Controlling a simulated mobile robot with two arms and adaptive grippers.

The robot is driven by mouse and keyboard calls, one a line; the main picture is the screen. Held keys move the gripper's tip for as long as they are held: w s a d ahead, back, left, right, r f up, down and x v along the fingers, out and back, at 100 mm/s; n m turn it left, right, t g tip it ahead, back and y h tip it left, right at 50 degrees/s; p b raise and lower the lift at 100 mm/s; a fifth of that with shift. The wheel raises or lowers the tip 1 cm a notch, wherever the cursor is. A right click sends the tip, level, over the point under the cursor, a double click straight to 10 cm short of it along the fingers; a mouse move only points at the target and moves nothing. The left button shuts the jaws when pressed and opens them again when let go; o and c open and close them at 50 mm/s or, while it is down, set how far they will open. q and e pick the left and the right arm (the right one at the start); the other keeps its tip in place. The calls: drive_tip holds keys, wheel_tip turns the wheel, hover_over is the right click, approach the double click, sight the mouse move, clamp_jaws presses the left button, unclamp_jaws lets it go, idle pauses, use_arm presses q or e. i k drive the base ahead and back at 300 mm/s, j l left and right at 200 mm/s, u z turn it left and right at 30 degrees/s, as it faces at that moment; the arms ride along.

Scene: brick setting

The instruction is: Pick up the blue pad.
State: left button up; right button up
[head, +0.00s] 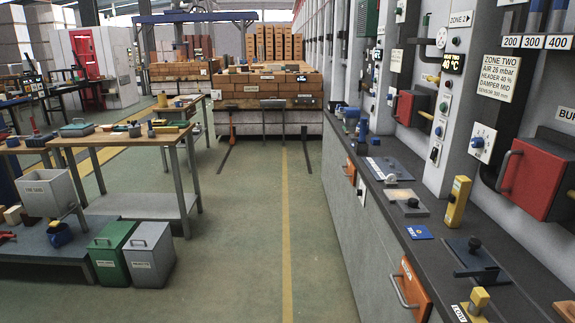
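A small flat blue pad (419,232) with faint light marking lies on the dark counter (397,226) at the right, near the counter's front edge. Nothing covers it. Neither of my grippers shows in the head view.
Behind the pad is a tan plate with a dark knob (407,202); to its right stands a yellow upright device (458,202). A dark plate with a knob (474,258) lies nearer. An orange drawer front (413,288) with a handle is below. The floor aisle (262,220) is clear.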

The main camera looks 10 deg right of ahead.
sight(375, 141)
drive_tip(key=i, duration=1.95)
